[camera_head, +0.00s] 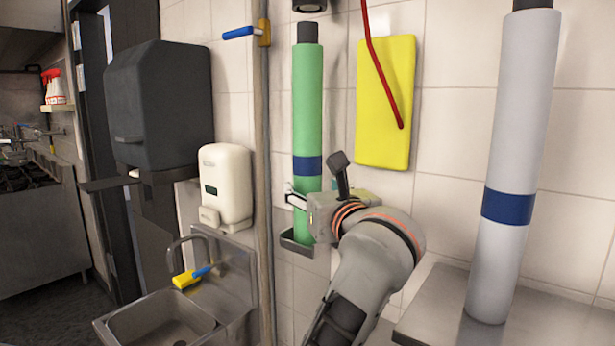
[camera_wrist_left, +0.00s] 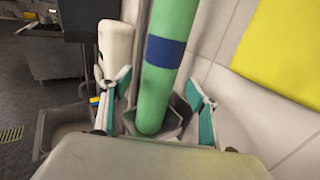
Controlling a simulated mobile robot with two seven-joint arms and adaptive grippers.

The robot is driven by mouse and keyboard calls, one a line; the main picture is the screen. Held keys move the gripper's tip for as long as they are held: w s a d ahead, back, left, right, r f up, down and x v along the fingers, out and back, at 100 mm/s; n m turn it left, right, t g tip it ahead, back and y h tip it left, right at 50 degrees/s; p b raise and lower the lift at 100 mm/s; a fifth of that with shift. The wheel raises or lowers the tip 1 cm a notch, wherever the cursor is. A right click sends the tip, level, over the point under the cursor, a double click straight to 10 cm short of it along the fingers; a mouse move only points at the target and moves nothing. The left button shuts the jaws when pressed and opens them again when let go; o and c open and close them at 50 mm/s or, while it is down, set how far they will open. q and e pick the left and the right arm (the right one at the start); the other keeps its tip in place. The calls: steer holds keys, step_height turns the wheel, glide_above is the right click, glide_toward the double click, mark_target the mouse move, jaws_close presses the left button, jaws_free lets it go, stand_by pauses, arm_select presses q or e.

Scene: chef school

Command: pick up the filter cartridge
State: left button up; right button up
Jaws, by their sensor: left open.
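A tall green cartridge (camera_head: 307,110) with a blue band and a dark top stands upright in a small grey wall holder (camera_head: 297,244). In the left wrist view the green cartridge (camera_wrist_left: 155,90) rises between the two fingers, with its lower end in the holder (camera_wrist_left: 172,128). My left gripper (camera_head: 306,196) is open, with its fingers on either side of the cartridge below the blue band. I cannot tell whether either finger touches it. A similar white cartridge (camera_head: 517,130) with a blue band stands on a ledge at the right. My right gripper is out of view.
A dark dispenser (camera_head: 160,105) hangs further left. A yellow board (camera_head: 392,60) and a red tube (camera_head: 378,62) are right of the cartridge.

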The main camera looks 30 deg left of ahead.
arm_select(q)
steer(key=p+x, duration=0.1)
steer(key=x, duration=0.3)
steer(key=shift+a+r, duration=0.1)
steer(key=shift+w+a, duration=0.15)
jaws_close()
steer(key=shift+r, duration=0.1)
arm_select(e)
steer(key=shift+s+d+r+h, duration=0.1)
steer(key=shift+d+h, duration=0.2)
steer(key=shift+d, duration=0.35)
